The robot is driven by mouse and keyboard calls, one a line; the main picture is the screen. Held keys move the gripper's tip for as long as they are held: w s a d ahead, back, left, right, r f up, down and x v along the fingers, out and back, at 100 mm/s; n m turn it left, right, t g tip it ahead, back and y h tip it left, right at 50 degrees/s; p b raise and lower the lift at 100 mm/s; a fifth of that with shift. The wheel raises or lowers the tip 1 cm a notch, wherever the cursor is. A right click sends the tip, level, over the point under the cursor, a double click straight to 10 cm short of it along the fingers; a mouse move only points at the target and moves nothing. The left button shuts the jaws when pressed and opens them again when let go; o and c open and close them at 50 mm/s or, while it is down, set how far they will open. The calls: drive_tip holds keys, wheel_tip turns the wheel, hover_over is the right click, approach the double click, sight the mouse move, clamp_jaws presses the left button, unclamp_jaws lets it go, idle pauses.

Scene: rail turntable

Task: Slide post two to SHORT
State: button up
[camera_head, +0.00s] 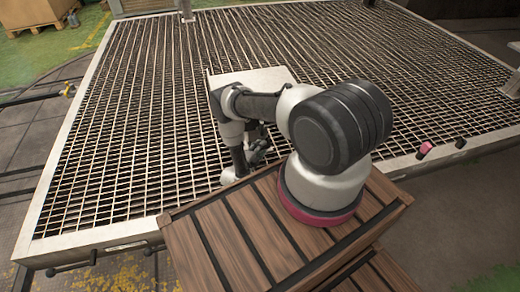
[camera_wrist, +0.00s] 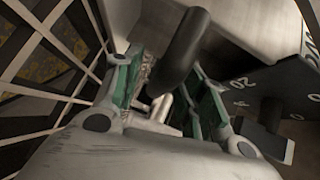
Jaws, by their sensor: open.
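My gripper (camera_head: 256,150) is low over the front of the grated turntable (camera_head: 120,130), partly hidden by my own arm. In the wrist view its green-padded fingers (camera_wrist: 166,88) are open. A dark, round-ended bar (camera_wrist: 182,50) shows between and beyond them, with a shiny metal rod (camera_wrist: 160,108) below it. I cannot tell whether the fingers touch either one. A dark plate with white numbers (camera_wrist: 270,88), "20" among them, lies to the right of the fingers. No SHORT label is readable, and I cannot tell which part is post two.
A pale metal plate (camera_head: 262,76) stands behind my gripper. A pink piece (camera_head: 425,148) and a black knob (camera_head: 460,143) sit on the right rim. Small fittings stand at the left rim (camera_head: 69,90) and far rim (camera_head: 186,10). Most of the grating looks clear.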

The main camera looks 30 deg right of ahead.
drive_tip(key=v, duration=1.2)
idle(0.3)
